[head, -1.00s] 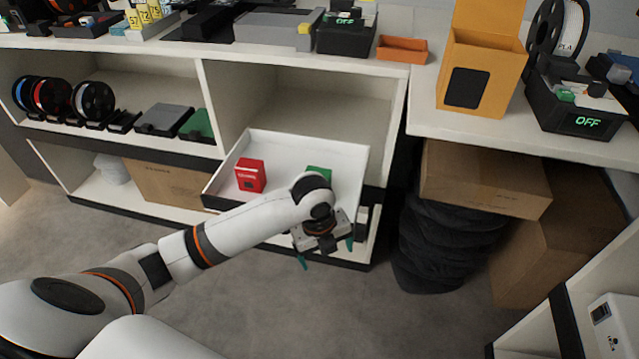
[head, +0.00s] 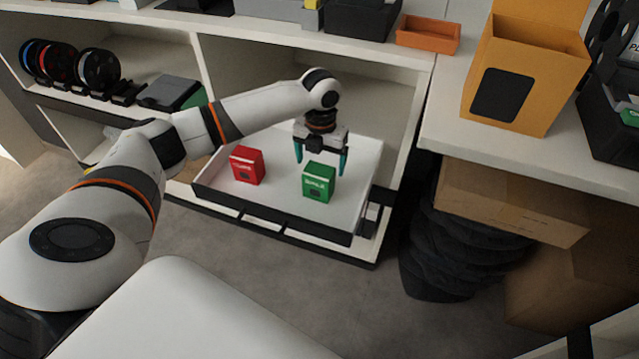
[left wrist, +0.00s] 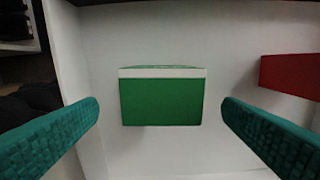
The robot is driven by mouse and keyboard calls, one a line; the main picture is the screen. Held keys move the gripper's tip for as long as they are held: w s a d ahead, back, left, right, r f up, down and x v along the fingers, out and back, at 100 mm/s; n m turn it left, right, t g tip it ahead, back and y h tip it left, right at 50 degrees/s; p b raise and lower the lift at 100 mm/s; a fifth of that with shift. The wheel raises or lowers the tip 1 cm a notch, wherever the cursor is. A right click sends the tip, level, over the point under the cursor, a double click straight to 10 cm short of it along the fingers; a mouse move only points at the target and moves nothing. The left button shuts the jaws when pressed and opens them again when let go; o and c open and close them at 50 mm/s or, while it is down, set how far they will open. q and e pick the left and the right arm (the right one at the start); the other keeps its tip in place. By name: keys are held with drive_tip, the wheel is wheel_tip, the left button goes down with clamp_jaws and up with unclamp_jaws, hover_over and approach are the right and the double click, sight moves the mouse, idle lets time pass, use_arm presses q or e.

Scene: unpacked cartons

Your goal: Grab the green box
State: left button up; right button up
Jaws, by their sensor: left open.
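In the left wrist view the green box (left wrist: 161,98) sits centred between the two teal fingers (left wrist: 160,122), with a gap on each side. Nothing is held. My right gripper is not in view.
A red box (head: 247,165) stands in the same tray (head: 285,221), left of the green one; it also shows in the left wrist view (left wrist: 292,75). Shelf walls and the countertop (head: 300,43) surround the tray. An orange carton (head: 524,70) stands on the right counter.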

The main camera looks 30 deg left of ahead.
sight(319, 171)
use_arm(q)
drive_tip(key=shift+s+f, duration=0.1)
drive_tip(key=shift+f, duration=0.65)
drive_tip(key=shift+s+f+b, duration=0.1)
drive_tip(key=shift+f+b, duration=0.3)
drive_tip(key=shift+f, duration=0.05)
wheel_tip(319, 171, down, 3)
drive_tip(key=shift+s+r+b, duration=0.1)
drive_tip(key=shift+s+b, duration=0.05)
drive_tip(key=shift+b, duration=0.35)
drive_tip(key=shift+f, duration=0.3)
drive_tip(key=shift+r, duration=0.1)
drive_tip(key=c, duration=1.1)
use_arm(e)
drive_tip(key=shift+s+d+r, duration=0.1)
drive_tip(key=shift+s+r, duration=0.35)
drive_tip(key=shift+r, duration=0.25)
